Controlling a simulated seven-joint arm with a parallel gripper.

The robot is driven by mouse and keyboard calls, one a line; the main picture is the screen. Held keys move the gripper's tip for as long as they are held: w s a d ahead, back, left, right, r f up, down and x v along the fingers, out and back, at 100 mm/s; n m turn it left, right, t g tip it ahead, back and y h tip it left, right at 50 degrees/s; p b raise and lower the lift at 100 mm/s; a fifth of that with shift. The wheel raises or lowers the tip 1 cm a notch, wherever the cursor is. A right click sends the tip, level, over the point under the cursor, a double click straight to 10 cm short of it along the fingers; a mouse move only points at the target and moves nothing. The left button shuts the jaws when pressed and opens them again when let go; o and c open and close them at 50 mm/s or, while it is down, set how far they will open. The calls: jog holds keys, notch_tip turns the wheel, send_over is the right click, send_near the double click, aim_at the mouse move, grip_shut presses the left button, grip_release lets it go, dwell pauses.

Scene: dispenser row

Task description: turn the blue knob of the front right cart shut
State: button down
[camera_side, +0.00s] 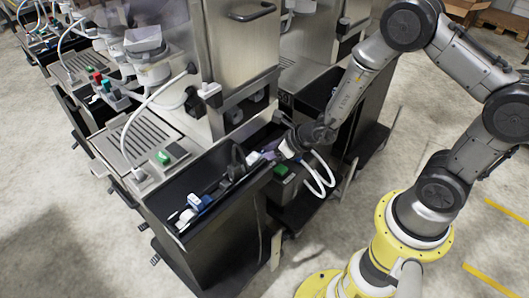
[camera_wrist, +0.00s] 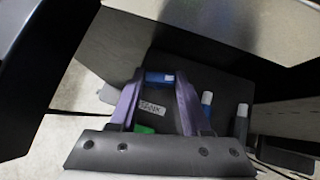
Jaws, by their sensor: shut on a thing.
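The blue knob (camera_wrist: 160,78) sits between the tips of my gripper's purple fingers in the wrist view. My gripper (camera_wrist: 160,82) is shut on it, with a finger on each side. In the side view my gripper (camera_side: 267,154) reaches down beside the steel cart housing, and its fingers hide the knob there. The black panel (camera_wrist: 225,87) around the knob carries a white label and a green part (camera_wrist: 143,129), partly hidden by my gripper. I cannot read the knob's exact angle.
A blue-and-white fitting (camera_wrist: 207,98) and a grey-and-white one (camera_wrist: 242,122) stand right of my fingers. White hoses (camera_side: 318,174) loop close by my gripper. A black open trough (camera_side: 170,192) holds loose fittings at front left. Open floor (camera_side: 425,105) lies behind my arm.

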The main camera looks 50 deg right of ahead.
jog(key=c, duration=0.6)
grip_release()
jog(key=shift+c, duration=0.2)
jog(key=v, duration=1.4)
jog(key=shift+o, duration=0.3)
jog(key=shift+w, duration=0.1)
